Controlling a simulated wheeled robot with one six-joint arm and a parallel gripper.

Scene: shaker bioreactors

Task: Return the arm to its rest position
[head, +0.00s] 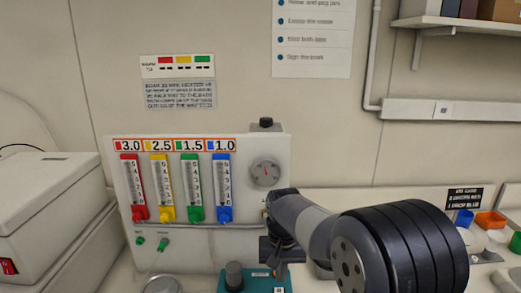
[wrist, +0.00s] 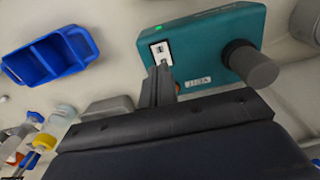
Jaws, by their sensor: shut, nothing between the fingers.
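My gripper (head: 278,268) is in the lower middle of the head view, with its fingers pointing down at a teal box (head: 255,285). In the wrist view my gripper (wrist: 162,70) is shut and empty. Its fingertips overlap the lower edge of a white switch plate (wrist: 159,50) on the teal box (wrist: 210,42). I cannot tell whether they touch it. A small green light (wrist: 158,59) shows near the switch. My arm reaches in from the lower right of the head view.
A flow-meter panel (head: 120,185) with red, yellow, green and blue tubes stands behind the teal box. A dark knob (wrist: 254,66) sticks out of the box. A blue divided tray (wrist: 45,62) lies left in the wrist view. A white machine (head: 45,200) stands left in the head view.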

